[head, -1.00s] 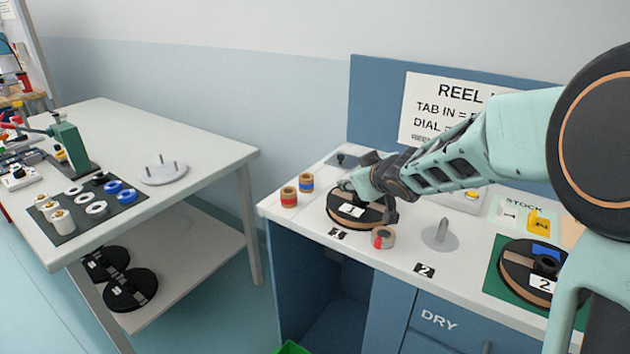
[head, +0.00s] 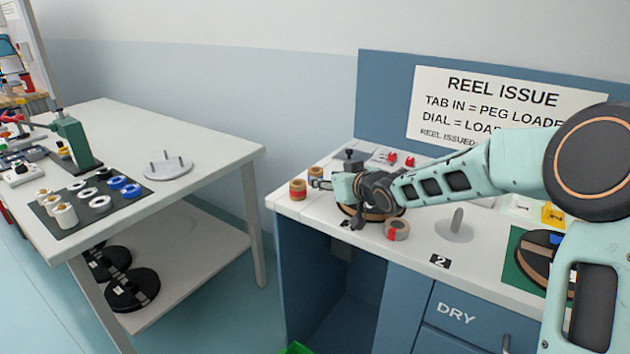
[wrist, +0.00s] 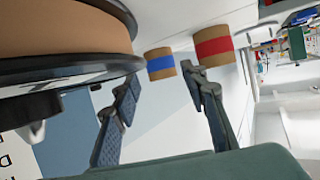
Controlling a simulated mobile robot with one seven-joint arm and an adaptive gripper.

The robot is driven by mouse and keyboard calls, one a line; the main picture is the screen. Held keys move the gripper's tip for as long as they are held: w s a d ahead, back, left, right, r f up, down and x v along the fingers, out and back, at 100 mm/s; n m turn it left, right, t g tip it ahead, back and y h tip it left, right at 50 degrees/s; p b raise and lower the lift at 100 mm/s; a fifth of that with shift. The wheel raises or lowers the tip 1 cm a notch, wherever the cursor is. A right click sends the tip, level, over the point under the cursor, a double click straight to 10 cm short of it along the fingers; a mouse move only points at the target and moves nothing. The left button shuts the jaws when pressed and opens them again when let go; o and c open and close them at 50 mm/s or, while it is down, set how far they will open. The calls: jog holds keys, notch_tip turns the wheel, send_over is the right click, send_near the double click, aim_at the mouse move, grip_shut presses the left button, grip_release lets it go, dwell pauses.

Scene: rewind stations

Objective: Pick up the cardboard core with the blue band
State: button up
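The cardboard core with the blue band (head: 317,172) stands on the left end of the counter, partly hidden behind my gripper. In the wrist view this core (wrist: 161,64) shows upright, just ahead of the gap between my fingers. My gripper (wrist: 163,84) is open and empty, its fingers spread; in the head view it (head: 322,184) points left, low over the counter. A cardboard core with a red band (head: 298,190) stands close by; in the wrist view it (wrist: 214,47) is just beyond the right fingertip. I cannot tell whether that finger touches it.
A large black-rimmed reel (wrist: 65,28) is close on the left in the wrist view; my gripper partly covers it in the head view. A red-marked roll (head: 397,229) and a grey spindle (head: 456,224) are to its right. The counter's left edge is near the cores.

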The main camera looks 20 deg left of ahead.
aim_at(319, 176)
jog(key=shift+b+x, duration=0.7)
jog(key=shift+x, duration=2.1)
jog(key=shift+r, duration=0.1)
jog(key=shift+c, duration=0.4)
jog(key=c, duration=0.6)
jog(key=shift+r, duration=0.1)
